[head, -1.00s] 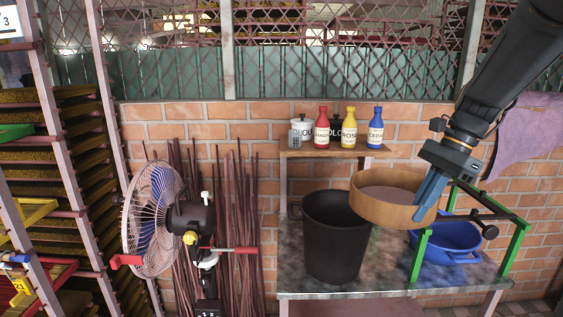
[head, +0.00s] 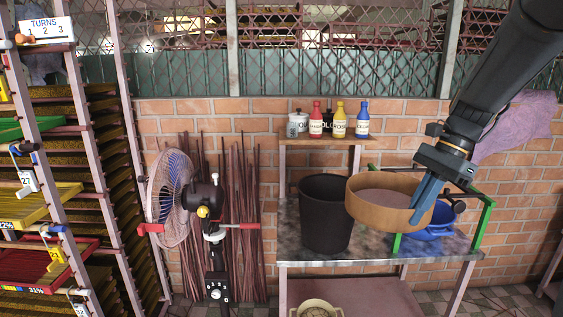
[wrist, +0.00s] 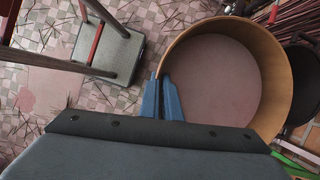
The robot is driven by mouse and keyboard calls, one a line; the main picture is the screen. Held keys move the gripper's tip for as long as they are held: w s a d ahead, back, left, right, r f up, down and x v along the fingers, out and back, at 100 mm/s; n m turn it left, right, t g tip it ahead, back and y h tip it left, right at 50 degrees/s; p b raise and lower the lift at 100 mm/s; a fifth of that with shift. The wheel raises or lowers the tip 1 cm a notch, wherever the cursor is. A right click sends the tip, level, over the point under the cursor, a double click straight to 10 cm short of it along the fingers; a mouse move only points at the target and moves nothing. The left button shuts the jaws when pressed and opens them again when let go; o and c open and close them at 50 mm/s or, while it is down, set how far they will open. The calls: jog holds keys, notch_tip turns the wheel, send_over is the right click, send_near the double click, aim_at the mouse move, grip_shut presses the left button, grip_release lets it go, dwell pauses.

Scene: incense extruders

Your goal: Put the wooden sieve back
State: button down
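The wooden sieve (head: 375,210) is a round light-brown hoop with a pinkish-grey mesh. My gripper (head: 415,215) is shut on the right side of its rim and holds it roughly level in the air. In the head view the sieve overlaps the black bin and the blue basin. In the wrist view the two blue fingers of my gripper (wrist: 160,84) pinch the left wall of the sieve (wrist: 274,85), and its mesh shows from above with nothing lying on it. The floor shows around it in this view.
A stone-topped table (head: 300,244) carries a black bin (head: 325,225) and a blue basin (head: 425,245) inside a green frame (head: 481,215). Several bottles stand on the small wooden shelf (head: 300,140) behind. A fan (head: 170,195) and tray racks (head: 105,180) stand left.

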jog(key=a+f+n+g+h+b, duration=0.1)
jog(key=a+f+n, duration=0.2)
jog(key=f, duration=0.9)
jog(key=w+a+f+n+g+h+b, duration=0.1)
jog(key=a+f+n+h, duration=0.1)
jog(key=a+f+n, duration=0.2)
jog(key=w+a+f+n+g+h+b, duration=0.1)
jog(key=a+f+n, duration=0.3)
jog(key=f, duration=1.6)
jog(key=n, duration=0.4)
jog(key=shift+n+g+b, duration=0.3)
